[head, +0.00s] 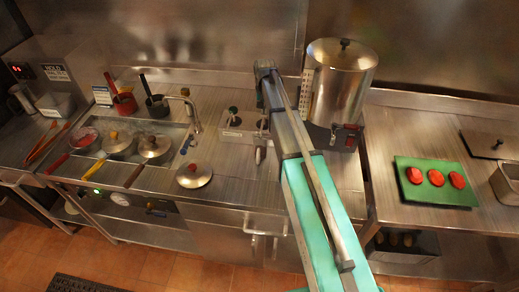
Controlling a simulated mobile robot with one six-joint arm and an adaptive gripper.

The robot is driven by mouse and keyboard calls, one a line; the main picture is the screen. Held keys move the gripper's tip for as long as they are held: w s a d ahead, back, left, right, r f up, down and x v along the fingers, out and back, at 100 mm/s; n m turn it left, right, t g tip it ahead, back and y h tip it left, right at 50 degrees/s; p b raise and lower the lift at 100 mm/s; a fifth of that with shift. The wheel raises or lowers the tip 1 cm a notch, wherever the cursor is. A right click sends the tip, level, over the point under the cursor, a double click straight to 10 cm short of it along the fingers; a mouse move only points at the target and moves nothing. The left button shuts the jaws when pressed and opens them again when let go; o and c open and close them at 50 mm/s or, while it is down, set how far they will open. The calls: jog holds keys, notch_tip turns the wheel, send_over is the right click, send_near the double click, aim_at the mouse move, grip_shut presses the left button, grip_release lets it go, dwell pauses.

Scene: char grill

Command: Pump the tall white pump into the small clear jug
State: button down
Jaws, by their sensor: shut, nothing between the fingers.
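A pale condiment station (232,135) stands on the steel counter left of my arm. Dark pump tops show on it, one with a greenish cap (233,111). I cannot tell which is the tall white pump. A light, spout-like piece (258,155) sticks out at its front right. My gripper (261,102) is at the far end of my arm, small and dark, above the back of the station, shut and empty. My arm hides part of the station. I cannot make out the small clear jug.
A loose lid (194,175) lies at the front left. Pans (119,144) sit in the well further left. A green board (436,183) with red patties is at the right.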

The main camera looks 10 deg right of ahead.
jog(key=shift+r+p, duration=1.55)
jog(key=shift+r, duration=0.15)
jog(key=shift+r, duration=0.1)
notch_tip(320, 180, up, 6)
jog(key=p, duration=0.6)
jog(key=s+f+n+b, duration=0.1)
jog(key=s+f+b, duration=0.3)
jog(key=s, duration=0.5)
jog(key=s+f+n+b, duration=0.1)
jog(key=s+f+b, duration=0.4)
jog(key=s, duration=0.5)
jog(key=s+f+n+b, duration=0.1)
jog(key=s+f+b, duration=0.4)
jog(key=s, duration=0.5)
jog(key=shift+n, duration=0.3)
jog(key=shift+f, duration=0.1)
